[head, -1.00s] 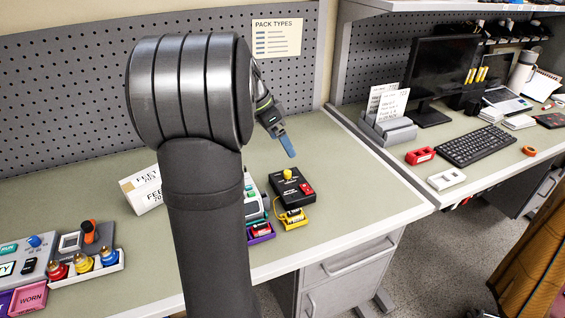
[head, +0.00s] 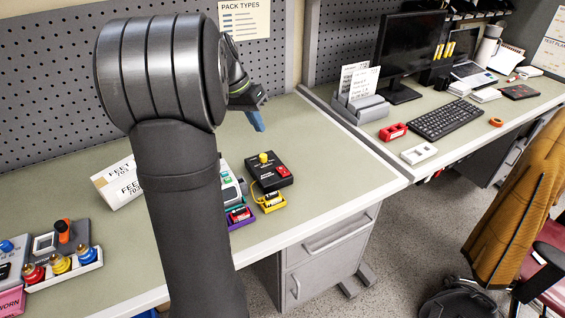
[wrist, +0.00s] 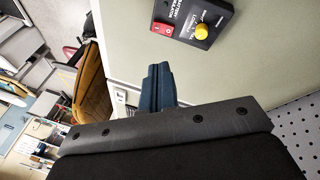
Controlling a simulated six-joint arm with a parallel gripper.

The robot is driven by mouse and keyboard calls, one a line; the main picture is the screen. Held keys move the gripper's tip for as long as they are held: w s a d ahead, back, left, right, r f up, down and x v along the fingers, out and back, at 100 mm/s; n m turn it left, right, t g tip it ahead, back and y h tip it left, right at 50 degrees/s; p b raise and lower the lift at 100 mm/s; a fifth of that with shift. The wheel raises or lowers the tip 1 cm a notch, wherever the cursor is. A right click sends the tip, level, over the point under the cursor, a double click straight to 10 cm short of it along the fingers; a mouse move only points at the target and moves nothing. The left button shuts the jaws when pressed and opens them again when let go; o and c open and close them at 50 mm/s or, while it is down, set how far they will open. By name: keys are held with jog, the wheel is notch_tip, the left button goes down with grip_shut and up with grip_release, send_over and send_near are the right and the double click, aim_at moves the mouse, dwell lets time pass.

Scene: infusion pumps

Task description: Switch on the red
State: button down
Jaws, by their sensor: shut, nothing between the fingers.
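A black box (head: 270,179) stands on the bench with a yellow knob (head: 263,157) and a small red switch (head: 282,170) on its top. In the wrist view the red rocker switch (wrist: 162,28) sits at one end of the box (wrist: 222,14), beside the yellow knob (wrist: 202,31). My gripper (head: 259,126) is above the bench behind the box, apart from it. Its blue fingers (wrist: 158,72) are shut and empty, and point towards the side of the red switch in the wrist view.
Yellow and purple battery holders (head: 270,201) are in front of the box, with a yellow wire. A white box (head: 118,184) and a tray of coloured knobs (head: 64,271) are left. A red object (head: 393,132) lies on the right desk. Bench right of the black box is clear.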

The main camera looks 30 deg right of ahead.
jog(key=d+n+y, duration=0.1)
jog(key=d+n, duration=0.1)
jog(key=n, duration=0.5)
jog(key=n+y, duration=0.3)
jog(key=n, duration=2)
send_over(285, 173)
jog(key=w, duration=0.3)
jog(key=shift+s+f, duration=0.25)
jog(key=shift+f, duration=0.2)
jog(key=f, duration=0.4)
jog(key=s+f, duration=0.1)
jog(key=f, duration=0.4)
jog(key=s+f, duration=0.1)
jog(key=f, duration=0.3)
jog(key=shift+f, duration=0.45)
